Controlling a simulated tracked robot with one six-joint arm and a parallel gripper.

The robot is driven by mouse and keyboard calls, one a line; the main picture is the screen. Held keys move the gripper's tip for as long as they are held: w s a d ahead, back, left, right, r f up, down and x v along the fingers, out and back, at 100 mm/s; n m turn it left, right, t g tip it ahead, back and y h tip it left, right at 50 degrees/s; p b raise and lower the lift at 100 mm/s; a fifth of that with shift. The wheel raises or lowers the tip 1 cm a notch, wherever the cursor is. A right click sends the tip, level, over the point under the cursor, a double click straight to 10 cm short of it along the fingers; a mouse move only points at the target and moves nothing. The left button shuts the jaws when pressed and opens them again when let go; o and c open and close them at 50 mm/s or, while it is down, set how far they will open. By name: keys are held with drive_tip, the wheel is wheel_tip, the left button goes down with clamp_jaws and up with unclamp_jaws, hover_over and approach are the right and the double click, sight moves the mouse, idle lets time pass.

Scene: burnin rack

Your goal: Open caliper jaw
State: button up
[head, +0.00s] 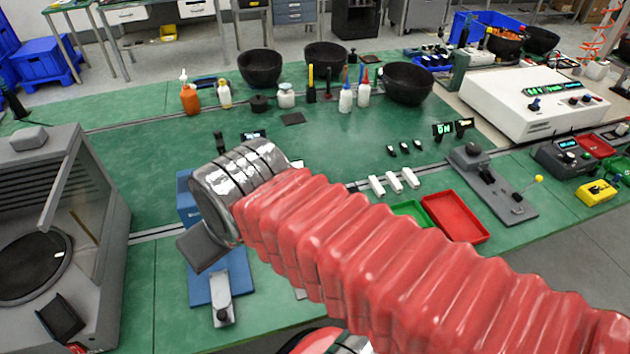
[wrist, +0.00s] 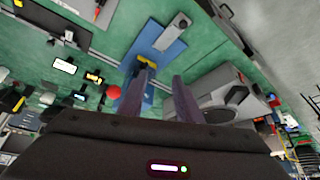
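A blue fixture with a flat base (head: 207,288) and a silver block (head: 222,303) stands on the green bench, left of centre. Its blue upright (head: 186,197) is partly hidden behind my wrist. In the wrist view the base (wrist: 150,42), the silver block (wrist: 172,33), a small yellow part (wrist: 147,62) and a red ball (wrist: 114,92) show. I cannot tell for certain which part is the caliper jaw. My arm hides most of the gripper in the head view.
A grey cabinet (head: 100,255) with a raised clear door stands close on the left. Black bowls (head: 260,67) and bottles (head: 190,98) line the back. The green bench between has free room.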

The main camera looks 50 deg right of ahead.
drive_tip(key=shift+o, duration=0.5)
drive_tip(key=w+d+f+m, duration=0.2)
drive_tip(key=d+m, duration=0.9)
drive_tip(key=d, duration=0.1)
drive_tip(key=w+d+f+m, duration=0.2)
drive_tip(key=d+m, duration=0.9)
drive_tip(key=d, duration=0.2)
drive_tip(key=w+d+f+m+g+y, duration=0.1)
drive_tip(key=w+d+f+m, duration=0.1)
drive_tip(key=d+m, duration=0.8)
drive_tip(key=w+d, duration=0.1)
drive_tip(key=d, duration=0.2)
drive_tip(key=shift+m, duration=0.4)
drive_tip(key=shift+w+f, duration=0.1)
drive_tip(key=shift+f, duration=0.05)
drive_tip(key=x, duration=1.3)
drive_tip(key=shift+a+f, duration=0.15)
drive_tip(key=shift+f, duration=0.2)
